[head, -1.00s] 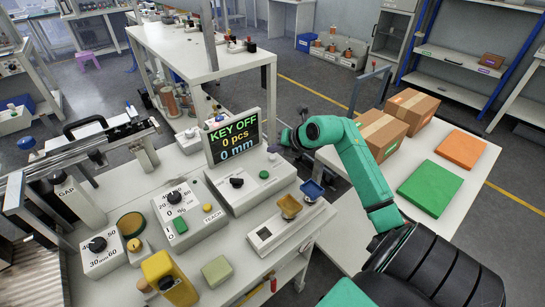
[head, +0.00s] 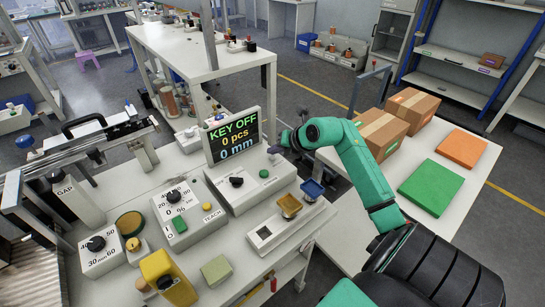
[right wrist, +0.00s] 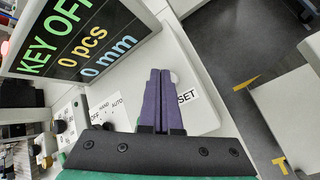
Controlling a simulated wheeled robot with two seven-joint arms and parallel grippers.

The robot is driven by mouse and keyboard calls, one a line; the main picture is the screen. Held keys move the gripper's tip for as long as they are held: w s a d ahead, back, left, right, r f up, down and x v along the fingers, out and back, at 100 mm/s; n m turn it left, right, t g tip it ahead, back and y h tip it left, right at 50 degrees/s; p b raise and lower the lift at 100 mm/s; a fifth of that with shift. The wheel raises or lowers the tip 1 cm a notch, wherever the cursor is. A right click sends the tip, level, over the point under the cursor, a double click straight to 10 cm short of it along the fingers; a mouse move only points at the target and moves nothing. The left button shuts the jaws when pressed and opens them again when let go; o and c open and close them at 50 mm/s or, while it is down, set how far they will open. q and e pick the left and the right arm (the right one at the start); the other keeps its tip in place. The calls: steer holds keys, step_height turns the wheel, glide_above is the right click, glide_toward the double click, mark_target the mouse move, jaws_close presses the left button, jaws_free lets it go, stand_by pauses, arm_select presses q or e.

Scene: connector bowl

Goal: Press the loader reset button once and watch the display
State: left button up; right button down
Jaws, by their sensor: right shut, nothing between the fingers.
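The loader control box (head: 250,192) stands on the white bench with a black selector knob (head: 236,182) and a green button (head: 264,174). Its display (head: 233,137) reads KEY OFF, 0 pcs, 0 mm; it also shows in the right wrist view (right wrist: 85,40). My right gripper (head: 274,150) is at the box's back right corner, just right of the display. In the right wrist view its purple fingers (right wrist: 160,72) are shut and empty. They partly hide a label ending in SET (right wrist: 187,96) and a pale round button (right wrist: 175,77) at their tips. Contact cannot be told. My left gripper is not in view.
A TEACH box (head: 190,215) and a yellow block (head: 168,278) are to the left. Cardboard boxes (head: 383,135) and a green pad (head: 431,189) lie on the right table.

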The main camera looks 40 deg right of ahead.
mark_target(275, 161)
steer(key=shift+f+b, duration=0.4)
steer(key=shift+f, duration=0.15)
stand_by(0.6)
steer(key=shift+r+p, duration=0.85)
steer(key=shift+r, duration=0.15)
step_height(275, 161, up, 5)
steer(key=p, duration=0.4)
steer(key=shift+f, duration=0.1)
stand_by(0.7)
